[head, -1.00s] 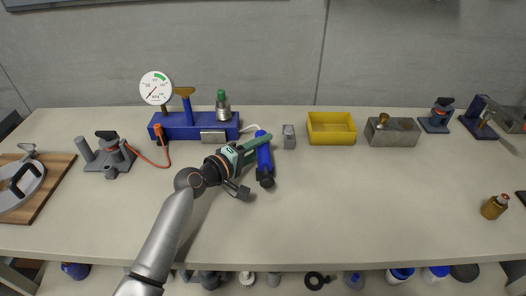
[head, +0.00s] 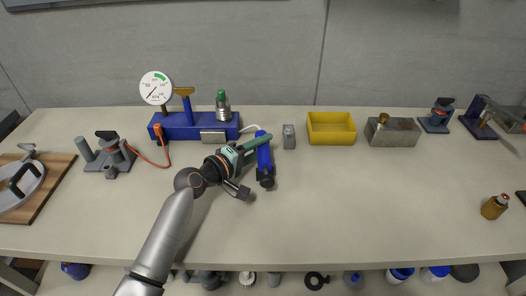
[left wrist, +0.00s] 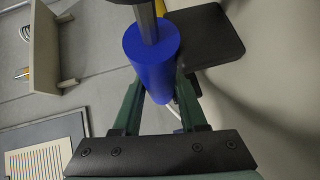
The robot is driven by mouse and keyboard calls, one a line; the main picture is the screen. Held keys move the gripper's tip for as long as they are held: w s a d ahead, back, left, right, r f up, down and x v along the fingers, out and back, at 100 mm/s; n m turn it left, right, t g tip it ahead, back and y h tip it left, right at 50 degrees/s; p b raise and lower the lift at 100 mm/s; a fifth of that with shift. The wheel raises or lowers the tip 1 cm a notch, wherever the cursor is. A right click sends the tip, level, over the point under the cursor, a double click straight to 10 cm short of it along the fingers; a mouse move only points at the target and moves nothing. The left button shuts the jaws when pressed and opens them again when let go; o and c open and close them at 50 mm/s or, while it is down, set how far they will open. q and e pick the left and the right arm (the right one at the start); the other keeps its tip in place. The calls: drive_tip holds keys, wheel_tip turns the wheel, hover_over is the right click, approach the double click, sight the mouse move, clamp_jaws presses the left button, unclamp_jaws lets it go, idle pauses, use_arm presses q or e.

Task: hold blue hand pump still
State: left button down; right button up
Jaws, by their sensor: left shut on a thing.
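The blue hand pump (head: 264,156) is a blue cylinder with a dark grey end at its near side. It lies or stands just right of the blue gauge unit, left of the middle of the table. My left gripper (head: 254,147), with green fingers, is shut on it. In the left wrist view the blue barrel (left wrist: 150,62) sits between the two green fingers (left wrist: 160,92), with a grey rod coming out of its end. My right gripper is not in view.
A blue unit (head: 181,130) with a dial gauge (head: 156,88) stands behind my left gripper. A small grey block (head: 289,137), a yellow bin (head: 331,137) and a grey metal box (head: 400,139) stand to the right. A brown bottle (head: 494,207) is far right. The front middle is clear.

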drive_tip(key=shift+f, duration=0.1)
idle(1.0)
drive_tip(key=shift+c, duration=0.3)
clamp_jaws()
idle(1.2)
